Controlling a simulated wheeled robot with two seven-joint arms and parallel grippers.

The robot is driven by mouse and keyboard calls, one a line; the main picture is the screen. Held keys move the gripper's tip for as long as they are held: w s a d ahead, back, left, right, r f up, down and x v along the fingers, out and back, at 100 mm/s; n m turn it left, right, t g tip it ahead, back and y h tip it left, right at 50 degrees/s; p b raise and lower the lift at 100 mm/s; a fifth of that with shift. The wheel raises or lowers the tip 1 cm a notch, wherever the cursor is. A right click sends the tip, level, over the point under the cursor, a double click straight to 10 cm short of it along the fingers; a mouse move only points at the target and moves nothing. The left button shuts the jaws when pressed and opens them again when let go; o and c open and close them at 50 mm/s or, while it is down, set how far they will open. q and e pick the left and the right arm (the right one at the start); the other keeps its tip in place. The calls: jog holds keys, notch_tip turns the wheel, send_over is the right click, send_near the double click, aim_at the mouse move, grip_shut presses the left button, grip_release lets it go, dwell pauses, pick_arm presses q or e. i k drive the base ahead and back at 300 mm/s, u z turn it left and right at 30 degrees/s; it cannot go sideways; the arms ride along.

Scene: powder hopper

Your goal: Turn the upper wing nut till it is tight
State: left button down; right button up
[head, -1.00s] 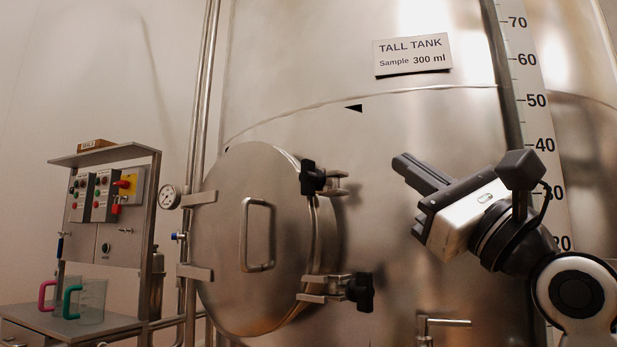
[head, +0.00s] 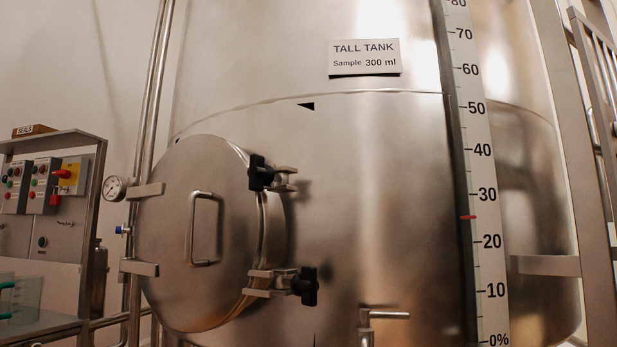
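The upper wing nut (head: 259,173) is a black knob at the upper right rim of the round steel hatch door (head: 185,240). It sits in line with its steel clamp bracket (head: 286,178), against the door's edge. The lower wing nut (head: 308,286) is a similar black knob, at the outer right end of its bracket (head: 268,281), away from the door face. The door lies against its collar on the tank and has a vertical handle (head: 203,228). Neither of my grippers shows in the head view now.
A level scale (head: 480,190) with a red mark between 20 and 30 runs up the tank. A short pipe with a lever (head: 388,315) sticks out below right of the door. A control stand (head: 60,200) is at left, a metal frame (head: 590,200) at right.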

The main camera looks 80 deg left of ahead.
aim_at(260, 175)
jog(key=z, duration=1)
jog(key=k, duration=0.2)
jog(key=u, duration=4.9)
jog(key=k, duration=0.2)
jog(key=z, duration=0.25)
